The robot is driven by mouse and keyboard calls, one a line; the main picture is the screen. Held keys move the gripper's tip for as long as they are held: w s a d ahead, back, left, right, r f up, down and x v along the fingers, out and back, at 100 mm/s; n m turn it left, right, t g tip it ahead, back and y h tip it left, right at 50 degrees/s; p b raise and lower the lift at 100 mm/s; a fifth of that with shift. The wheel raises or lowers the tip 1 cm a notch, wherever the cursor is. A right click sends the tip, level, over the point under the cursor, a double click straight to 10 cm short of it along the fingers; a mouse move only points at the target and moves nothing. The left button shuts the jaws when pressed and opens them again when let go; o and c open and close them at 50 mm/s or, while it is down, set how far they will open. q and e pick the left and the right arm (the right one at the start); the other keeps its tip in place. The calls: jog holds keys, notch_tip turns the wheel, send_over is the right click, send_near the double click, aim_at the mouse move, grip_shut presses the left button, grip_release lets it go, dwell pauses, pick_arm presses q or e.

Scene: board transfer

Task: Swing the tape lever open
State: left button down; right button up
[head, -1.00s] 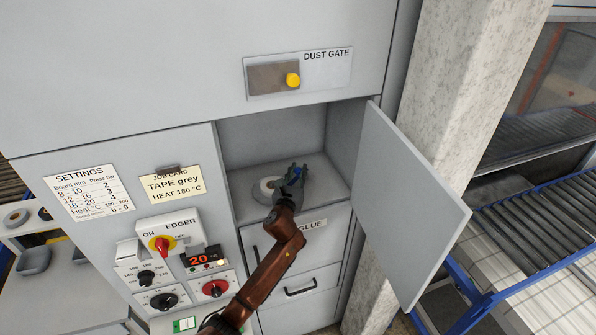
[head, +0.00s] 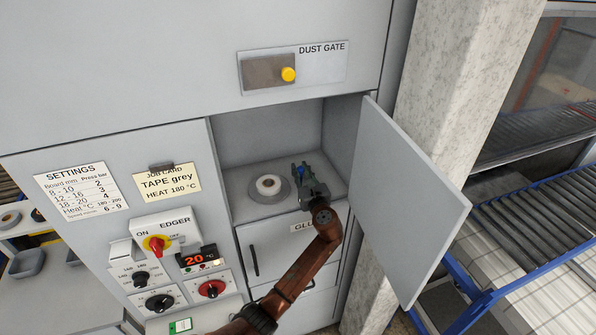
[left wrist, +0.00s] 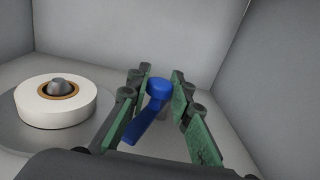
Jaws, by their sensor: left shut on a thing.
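The tape lever is blue and stands in the open compartment, right of the tape roll. In the left wrist view the blue lever (left wrist: 146,122) lies between the green-padded fingers, with its round end near the tips. In the head view only a bit of blue (head: 301,170) shows at my left gripper (head: 304,172). My left gripper is shut on the lever. The white tape roll (head: 268,181) lies flat on a grey disc on the compartment floor, clear of the fingers; it also shows in the left wrist view (left wrist: 56,110). My right gripper is not in view.
The compartment door (head: 408,200) stands open on the right. Grey walls bound the compartment closely. Below is the glue drawer (head: 285,250); lower left is the edger panel with its red-yellow switch (head: 157,244).

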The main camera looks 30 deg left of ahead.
pick_arm(q)
jog(key=shift+w+d+n+g+y, duration=0.1)
jog(key=shift+d+n+g+y, duration=0.05)
jog(key=shift+n+g+y, duration=0.35)
jog(key=shift+w+d+n+g+y, duration=0.15)
jog(key=shift+n+g+y, duration=0.2)
jog(key=shift+g, duration=0.25)
jog(key=c, duration=1.7)
grip_release()
jog(key=shift+c, duration=0.2)
jog(key=shift+d, duration=0.1)
jog(key=v, duration=0.7)
jog(key=shift+s+d, duration=0.15)
jog(key=shift+d+f, duration=0.1)
jog(key=shift+f, duration=0.05)
